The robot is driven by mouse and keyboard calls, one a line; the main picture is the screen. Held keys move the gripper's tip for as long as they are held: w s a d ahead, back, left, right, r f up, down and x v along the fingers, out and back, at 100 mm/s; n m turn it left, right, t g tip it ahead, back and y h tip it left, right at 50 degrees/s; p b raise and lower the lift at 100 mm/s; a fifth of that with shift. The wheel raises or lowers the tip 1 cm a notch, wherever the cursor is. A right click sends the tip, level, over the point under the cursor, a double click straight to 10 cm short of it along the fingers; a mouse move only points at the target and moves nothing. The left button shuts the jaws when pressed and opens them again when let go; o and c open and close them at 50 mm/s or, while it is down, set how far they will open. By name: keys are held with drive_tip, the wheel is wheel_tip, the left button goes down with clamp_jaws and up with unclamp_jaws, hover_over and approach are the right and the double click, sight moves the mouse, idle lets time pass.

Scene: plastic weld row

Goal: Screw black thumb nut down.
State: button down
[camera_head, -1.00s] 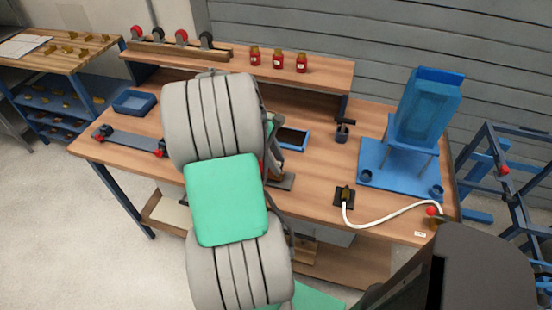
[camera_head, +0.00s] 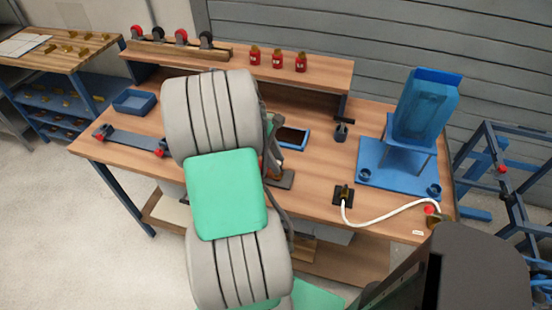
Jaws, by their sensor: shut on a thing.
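My grey arm with its green panel stands in front of the bench (camera_head: 325,205) and covers its left-centre part. My gripper is hidden behind the arm, so I cannot see its jaws or what is between them. I cannot make out the black thumb nut with certainty. A small dark fixture with an upright part (camera_head: 341,131) stands on the bench right of the arm. A grey upright device on a flat base (camera_head: 282,179) shows partly at the arm's right edge.
A dark bar with red knobs (camera_head: 132,141) and a blue bin (camera_head: 134,102) lie at left. Red jars (camera_head: 278,60) stand on the shelf. A blue tray (camera_head: 303,137) lies right of the arm. A white hose (camera_head: 392,213) crosses the right front. A blue stand (camera_head: 395,168) occupies the right.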

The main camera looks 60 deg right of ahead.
drive_tip(key=shift+f, duration=0.2)
drive_tip(key=shift+f, duration=0.5)
drive_tip(key=shift+p, duration=0.45)
drive_tip(key=shift+f+p, duration=0.65)
drive_tip(key=shift+f, duration=0.2)
idle(2.2)
